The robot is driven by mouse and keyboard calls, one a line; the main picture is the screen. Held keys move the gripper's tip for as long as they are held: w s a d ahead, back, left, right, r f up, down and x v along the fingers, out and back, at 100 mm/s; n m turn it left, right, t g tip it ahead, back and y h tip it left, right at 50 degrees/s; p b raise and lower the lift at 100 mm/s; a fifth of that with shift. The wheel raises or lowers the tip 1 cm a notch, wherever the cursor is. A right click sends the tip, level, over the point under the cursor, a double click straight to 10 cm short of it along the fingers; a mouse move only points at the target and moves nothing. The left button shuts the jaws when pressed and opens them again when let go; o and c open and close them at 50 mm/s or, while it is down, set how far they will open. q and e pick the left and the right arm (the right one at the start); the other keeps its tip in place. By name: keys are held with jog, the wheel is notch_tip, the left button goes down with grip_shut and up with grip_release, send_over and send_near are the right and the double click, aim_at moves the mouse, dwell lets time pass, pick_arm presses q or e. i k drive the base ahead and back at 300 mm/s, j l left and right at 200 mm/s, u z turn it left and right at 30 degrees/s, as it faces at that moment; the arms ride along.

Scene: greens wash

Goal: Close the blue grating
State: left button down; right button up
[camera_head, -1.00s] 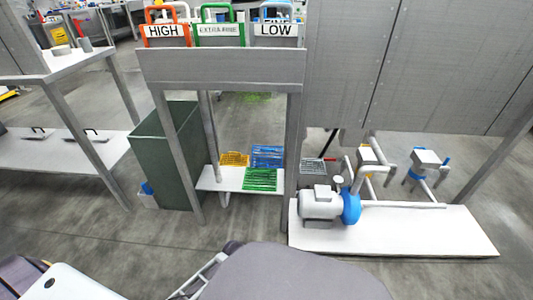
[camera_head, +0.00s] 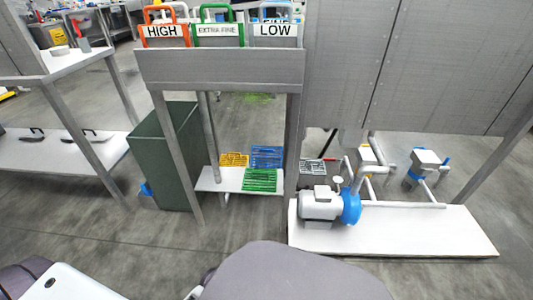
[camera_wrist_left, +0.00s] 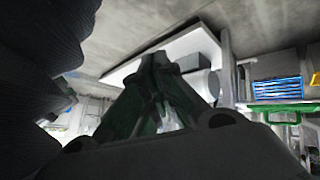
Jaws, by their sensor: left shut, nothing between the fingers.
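The blue grating (camera_head: 267,156) is at the back right of a low white shelf under the sign frame. A yellow grating (camera_head: 234,159) is left of it, and a green grating (camera_head: 260,180) is in front of it. The blue grating also shows at the right of the left wrist view (camera_wrist_left: 277,89), with green handle-like bars below it. Whether it is open is too small to tell. My left gripper (camera_wrist_left: 160,62) shows only in the left wrist view. Its fingers are together and empty, apart from the blue grating. My right gripper is in neither view.
Signs HIGH (camera_head: 165,31), EXTRA FINE (camera_head: 218,31) and LOW (camera_head: 275,30) hang above the shelf. A dark green bin (camera_head: 165,155) stands left of the shelf. A pump (camera_head: 325,203) on a white base (camera_head: 400,237) stands right. Frame legs flank the shelf. Floor in front is clear.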

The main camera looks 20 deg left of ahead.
aim_at(266, 161)
jog(key=i+j+z, duration=0.3)
jog(key=i+j, duration=0.15)
jog(key=i+j+z, duration=0.25)
jog(key=j, duration=0.25)
jog(key=i, duration=0.1)
